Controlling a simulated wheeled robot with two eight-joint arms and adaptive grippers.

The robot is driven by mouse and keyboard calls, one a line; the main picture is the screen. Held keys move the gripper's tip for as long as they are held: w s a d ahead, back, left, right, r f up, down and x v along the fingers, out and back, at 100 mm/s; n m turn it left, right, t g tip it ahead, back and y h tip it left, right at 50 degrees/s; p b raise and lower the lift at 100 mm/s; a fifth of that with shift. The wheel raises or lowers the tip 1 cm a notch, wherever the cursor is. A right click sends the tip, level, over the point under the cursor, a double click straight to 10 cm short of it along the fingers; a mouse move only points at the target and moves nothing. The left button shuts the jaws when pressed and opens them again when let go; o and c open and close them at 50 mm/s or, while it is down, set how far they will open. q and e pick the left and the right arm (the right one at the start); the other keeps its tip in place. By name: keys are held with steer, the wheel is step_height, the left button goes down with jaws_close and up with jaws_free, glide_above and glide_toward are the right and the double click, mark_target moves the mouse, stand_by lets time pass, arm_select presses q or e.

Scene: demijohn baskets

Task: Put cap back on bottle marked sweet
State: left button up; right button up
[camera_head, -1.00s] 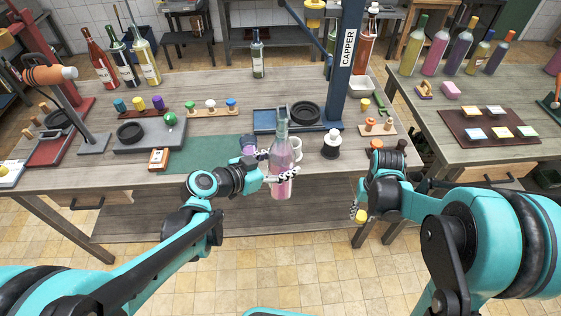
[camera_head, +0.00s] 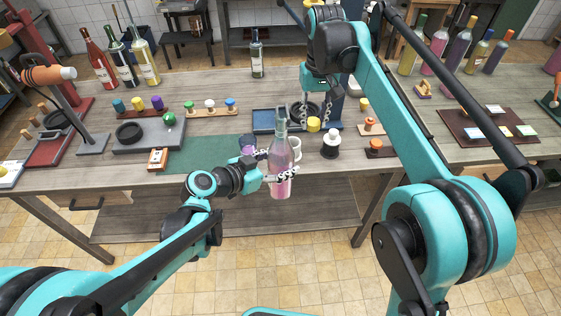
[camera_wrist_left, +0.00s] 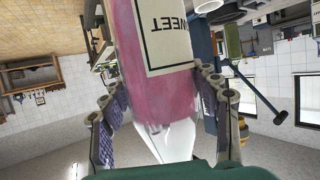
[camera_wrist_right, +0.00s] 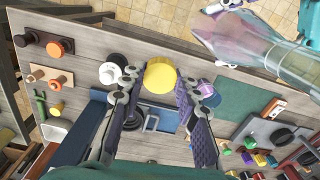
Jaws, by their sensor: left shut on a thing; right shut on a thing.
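The bottle marked sweet (camera_head: 281,168) is clear with pink liquid and stands upright in front of the bench's front edge. Its label (camera_wrist_left: 170,30) shows in the left wrist view, reading "WEET" in part. My left gripper (camera_head: 281,176) is shut around its body. My right gripper (camera_head: 313,115) is shut on a yellow cap (camera_head: 313,125), held above the bench, to the right of and a little beyond the bottle's neck. In the right wrist view the yellow cap (camera_wrist_right: 160,75) sits between the fingertips, and the bottle (camera_wrist_right: 250,45) lies to its upper right, apart from it.
Wooden racks with coloured caps (camera_head: 211,107) stand at the left. The capper's blue base (camera_head: 264,121) is behind the bottle.

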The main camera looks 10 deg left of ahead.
steer(key=s+a+r+n, duration=0.1)
steer(key=s+a+r, duration=0.2)
steer(key=r, duration=0.5)
steer(key=s+a+r+n, duration=0.1)
steer(key=s+a+r, duration=0.3)
steer(key=r, duration=0.4)
steer(key=shift+s+a, duration=0.15)
steer(key=shift+s, duration=0.55)
steer(key=shift+f, duration=2)
steer(key=shift+s+f, duration=0.1)
steer(key=shift+f, duration=0.75)
steer(key=shift+f, duration=0.6)
